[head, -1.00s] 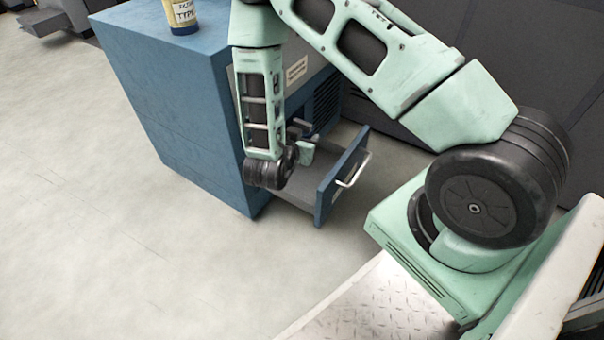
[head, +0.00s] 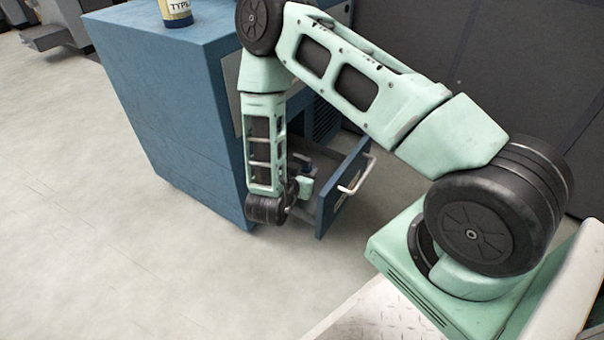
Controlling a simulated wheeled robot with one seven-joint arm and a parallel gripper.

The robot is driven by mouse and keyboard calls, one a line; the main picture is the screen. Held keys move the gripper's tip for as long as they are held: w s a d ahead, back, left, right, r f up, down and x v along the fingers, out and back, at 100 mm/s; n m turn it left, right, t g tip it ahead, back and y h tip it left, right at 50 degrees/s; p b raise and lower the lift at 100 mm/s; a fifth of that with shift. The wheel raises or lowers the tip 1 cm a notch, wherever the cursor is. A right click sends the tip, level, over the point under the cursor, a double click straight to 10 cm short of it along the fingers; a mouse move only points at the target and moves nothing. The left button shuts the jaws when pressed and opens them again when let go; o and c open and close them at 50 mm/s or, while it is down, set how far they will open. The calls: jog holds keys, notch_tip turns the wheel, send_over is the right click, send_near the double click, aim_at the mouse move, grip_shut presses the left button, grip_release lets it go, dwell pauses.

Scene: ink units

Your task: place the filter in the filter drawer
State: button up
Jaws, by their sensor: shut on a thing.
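The filter drawer (head: 332,205) is pulled out of the blue cabinet (head: 170,100), its front panel and pale handle facing right. My gripper (head: 302,186) is at the end of my downward-bent wrist, at the near side of the open drawer. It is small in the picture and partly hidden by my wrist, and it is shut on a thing. I cannot make out the filter clearly; the held thing is mostly hidden behind my wrist and in the dark around the drawer. I cannot tell how far it lies over the drawer.
A yellow and white labelled container (head: 176,10) stands on the cabinet top. Dark panels (head: 420,60) stand behind the drawer. The pale floor (head: 110,240) is clear to the left and in front of the cabinet.

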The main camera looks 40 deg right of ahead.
jog(key=shift+f, duration=0.1)
jog(key=o, duration=1)
jog(key=shift+o, duration=0.2)
jog(key=shift+a+r, duration=0.1)
jog(key=shift+r, duration=0.15)
jog(key=p+v, duration=0.7)
jog(key=v, duration=0.4)
jog(key=shift+s+a, duration=0.25)
jog(key=shift+a, duration=0.05)
